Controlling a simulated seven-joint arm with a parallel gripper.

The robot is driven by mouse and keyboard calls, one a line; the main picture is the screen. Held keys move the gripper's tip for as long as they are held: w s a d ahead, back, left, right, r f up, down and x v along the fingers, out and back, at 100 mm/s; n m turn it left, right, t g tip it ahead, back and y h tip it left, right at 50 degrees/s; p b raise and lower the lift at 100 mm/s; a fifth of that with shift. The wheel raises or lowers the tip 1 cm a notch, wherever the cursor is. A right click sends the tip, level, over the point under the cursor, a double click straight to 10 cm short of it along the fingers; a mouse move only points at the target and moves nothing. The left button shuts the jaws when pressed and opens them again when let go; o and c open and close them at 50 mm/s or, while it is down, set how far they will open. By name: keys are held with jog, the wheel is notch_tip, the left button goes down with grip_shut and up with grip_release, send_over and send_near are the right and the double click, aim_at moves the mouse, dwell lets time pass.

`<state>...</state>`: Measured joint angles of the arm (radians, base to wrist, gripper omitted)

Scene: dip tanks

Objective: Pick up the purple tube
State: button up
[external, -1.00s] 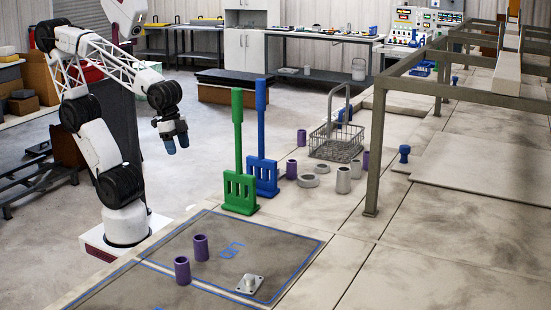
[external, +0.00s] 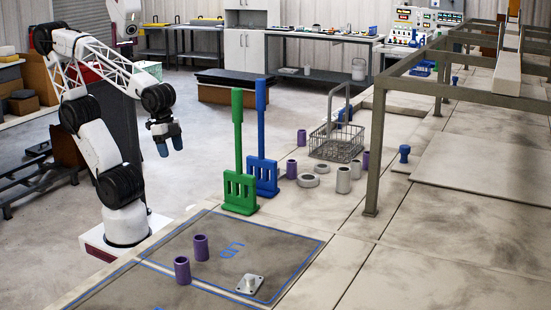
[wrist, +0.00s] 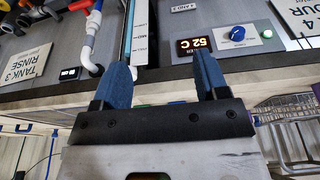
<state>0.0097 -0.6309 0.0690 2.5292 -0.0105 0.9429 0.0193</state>
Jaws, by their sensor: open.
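Several purple tubes stand upright in the external view. Two are on the blue-outlined dark mat (external: 120,292): one purple tube (external: 201,248) and, just in front of it, another purple tube (external: 182,271). Others stand farther back: one (external: 291,169) right of the blue rack, one (external: 302,137) left of the wire basket and one (external: 366,160) to the basket's right. My gripper (external: 169,147), with blue fingers, hangs in the air left of the racks, apart from every tube. In the wrist view my gripper (wrist: 163,78) is open and empty. No purple tube is clearly visible there.
A green rack (external: 239,190) and a blue rack (external: 262,176) with tall handles stand at the table's left edge. Grey tubes (external: 343,180), a grey ring (external: 308,181) and a wire basket (external: 336,148) are behind. A metal plate with a knob (external: 250,284) lies on the mat.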

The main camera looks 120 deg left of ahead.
jog(key=w+d+r+m, duration=0.2)
jog(key=w+d+r, duration=0.1)
jog(key=w, duration=0.3)
jog(key=w+d+r+m, duration=0.1)
jog(key=w+d+r, duration=0.1)
jog(key=w, duration=0.4)
jog(key=m+g, duration=0.3)
jog(key=m, duration=0.7)
send_over(201, 246)
jog(key=s+a, duration=0.1)
jog(key=f, duration=0.2)
jog(key=shift+a+r, duration=0.15)
jog(key=shift+a, duration=0.1)
jog(key=shift+f, duration=1.3)
jog(key=shift+s+f, duration=0.1)
jog(key=shift+f, duration=2.5)
